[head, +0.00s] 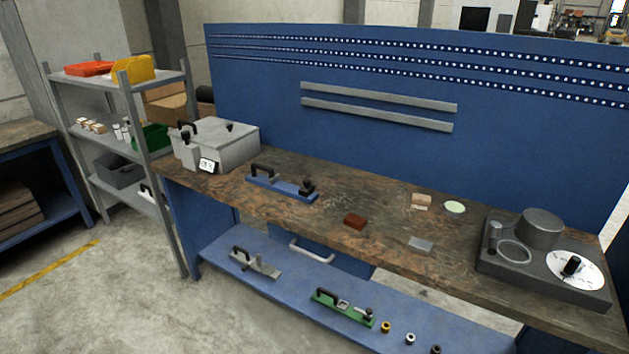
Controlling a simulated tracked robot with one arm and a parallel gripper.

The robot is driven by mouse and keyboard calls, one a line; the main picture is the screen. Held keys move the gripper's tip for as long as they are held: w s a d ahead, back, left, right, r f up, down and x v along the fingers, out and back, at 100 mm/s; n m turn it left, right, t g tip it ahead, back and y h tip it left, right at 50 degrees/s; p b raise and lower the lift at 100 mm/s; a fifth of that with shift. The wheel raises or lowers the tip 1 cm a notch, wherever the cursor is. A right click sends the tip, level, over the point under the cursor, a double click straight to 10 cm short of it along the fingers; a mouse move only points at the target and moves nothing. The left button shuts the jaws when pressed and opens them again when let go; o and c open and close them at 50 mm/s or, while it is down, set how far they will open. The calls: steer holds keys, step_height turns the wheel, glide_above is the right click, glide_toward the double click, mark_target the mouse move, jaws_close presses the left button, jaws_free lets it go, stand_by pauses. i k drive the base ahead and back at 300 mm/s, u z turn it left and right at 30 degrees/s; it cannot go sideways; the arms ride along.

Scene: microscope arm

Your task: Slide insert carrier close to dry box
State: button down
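A grey lidded box (230,147) with dark handles and a small white display stands at the left end of the workbench; it looks like the dry box. A long blue carrier (281,187) with a black handle at its left and a dark knob at its right lies on the bench, right of the box and apart from it. Similar grey (256,264) and green (342,306) carriers lie on the blue lower shelf. I cannot tell by label which is the insert carrier. My gripper is not in view.
The brown workbench (340,205) also holds a red-brown block (355,221), a grey block (421,245), a pale disc (454,207) and a dark instrument (545,261) at right. A shelf rack (140,115) stands at left. Bench surface between box and blue carrier is clear.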

mark_target(273, 182)
steer(key=z, duration=0.05)
steer(key=i, duration=2.2)
steer(key=u, duration=1.75)
steer(key=i, duration=1)
steer(key=z, duration=2.65)
